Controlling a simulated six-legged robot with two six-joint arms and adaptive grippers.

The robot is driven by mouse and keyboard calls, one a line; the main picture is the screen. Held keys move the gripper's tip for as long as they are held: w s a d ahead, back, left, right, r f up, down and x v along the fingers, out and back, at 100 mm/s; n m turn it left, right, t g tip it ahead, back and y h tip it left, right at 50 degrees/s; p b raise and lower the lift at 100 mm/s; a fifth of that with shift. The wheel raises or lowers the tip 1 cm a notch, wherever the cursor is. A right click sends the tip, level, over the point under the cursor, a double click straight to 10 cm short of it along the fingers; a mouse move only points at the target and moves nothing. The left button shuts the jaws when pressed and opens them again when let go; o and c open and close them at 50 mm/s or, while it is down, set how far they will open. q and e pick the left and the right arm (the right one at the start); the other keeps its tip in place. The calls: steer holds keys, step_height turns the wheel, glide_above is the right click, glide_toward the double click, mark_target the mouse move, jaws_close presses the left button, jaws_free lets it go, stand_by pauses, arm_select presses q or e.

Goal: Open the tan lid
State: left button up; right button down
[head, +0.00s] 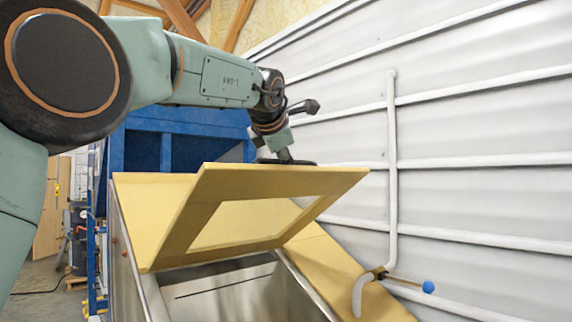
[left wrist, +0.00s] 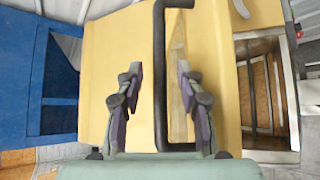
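The tan lid (head: 190,225) is tilted up over the steel hopper (head: 128,250), with a gap under it that shows the metal inside. It has a rectangular window framed in tan. My left gripper (head: 283,155) is at the lid's raised upper edge, partly hidden behind it. In the left wrist view the lid (left wrist: 105,60) fills the middle, and a black bar handle (left wrist: 159,75) runs between the two fingers of my left gripper (left wrist: 160,100). The fingers are spread, with gaps on both sides of the handle. My right gripper is not in view.
A fixed tan panel (head: 345,275) slopes down at the hopper's right. A white pipe (head: 392,170) with a blue-ended lever (head: 428,287) stands along the ribbed white wall (head: 470,130). A blue frame (head: 185,140) stands behind the hopper.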

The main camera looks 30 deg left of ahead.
arm_select(q)
steer(key=v, duration=0.5)
steer(key=shift+s, duration=0.15)
steer(key=shift+w+f, duration=0.15)
steer(key=shift+w, duration=0.2)
steer(key=shift+s, duration=0.35)
